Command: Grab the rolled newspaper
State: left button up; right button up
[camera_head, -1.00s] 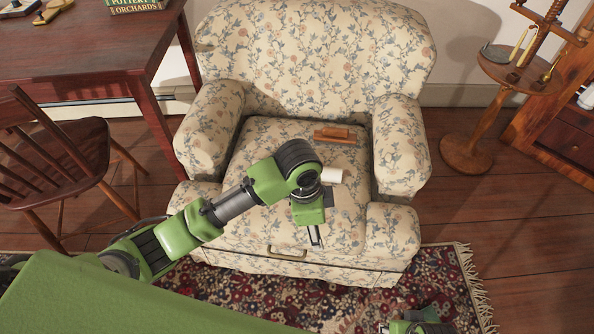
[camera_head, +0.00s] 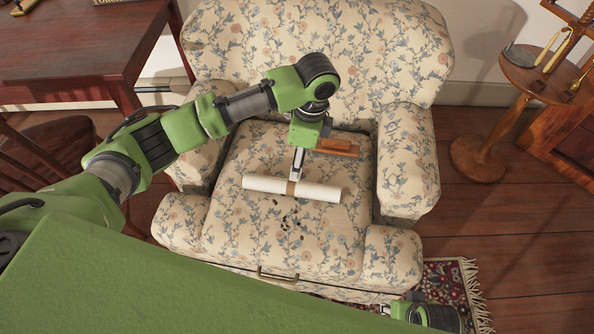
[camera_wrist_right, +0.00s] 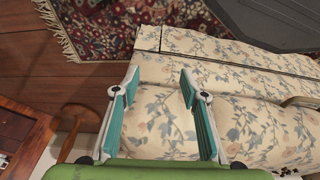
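The rolled newspaper (camera_head: 320,191) is a white roll with a brown band around its middle. It lies crosswise over the seat of the floral armchair (camera_head: 245,215); whether it touches the seat is unclear. My left gripper (camera_head: 295,177) points down from behind at the band, its fingertips at or touching the roll. Its fingers are seen edge-on, so their gap is hidden. My right gripper (camera_wrist_right: 160,75) is open and empty in the right wrist view, over the chair's floral cloth. Part of it shows low at the right in the head view (camera_head: 385,309).
A brown wooden object (camera_head: 337,147) lies on the seat behind the roll. Small dark bits (camera_head: 290,222) are scattered in front of it. A desk (camera_head: 75,60) stands at left, a small round side table (camera_head: 530,75) at right. The armrests flank the seat.

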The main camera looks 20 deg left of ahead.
pick_arm(q)
jog(key=w+f, duration=0.1)
jog(key=f, duration=0.1)
jog(key=b, duration=0.2)
send_over(292, 184)
jog(key=d, duration=0.1)
notch_tip(292, 184, down, 6)
jog(key=shift+w+r, duration=0.1)
jog(key=shift+a+f, duration=0.1)
jog(key=shift+f, duration=0.45)
jog(key=f+b, duration=0.2)
jog(key=f, duration=0.1)
jog(key=shift+a+f, duration=0.25)
jog(key=shift+a, duration=0.1)
jog(key=shift+f, duration=0.6)
jog(key=c, duration=1.3)
pick_arm(e)
jog(key=w+v, duration=0.2)
jog(key=v, duration=0.9)
jog(key=shift+r+t, duration=0.35)
jog(key=shift+t, duration=0.05)
